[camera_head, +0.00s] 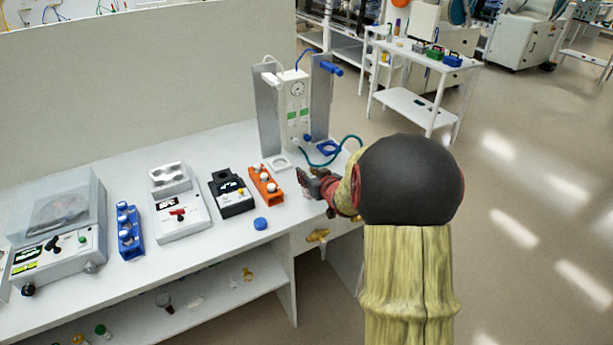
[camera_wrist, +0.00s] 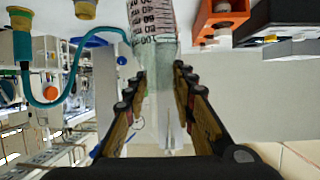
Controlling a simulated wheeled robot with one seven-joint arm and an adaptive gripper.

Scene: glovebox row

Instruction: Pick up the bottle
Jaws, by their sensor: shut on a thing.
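The bottle (camera_wrist: 153,20) is a clear, graduated one with a printed number scale, at the top middle of the wrist view. My gripper (camera_wrist: 160,74) is shut on it, with one finger on each side. The bottle's upper end runs out of that frame. In the head view my gripper (camera_head: 318,184) is at the bench's right front, just right of the orange rack. The bottle is mostly hidden there behind my gripper and arm.
The orange rack (camera_head: 265,184), a black device (camera_head: 231,195) and a blue cap (camera_head: 260,223) are left of my gripper. A column apparatus with a gauge (camera_head: 296,88) and a teal hose (camera_head: 322,163) stand behind it. The bench's front edge is close.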

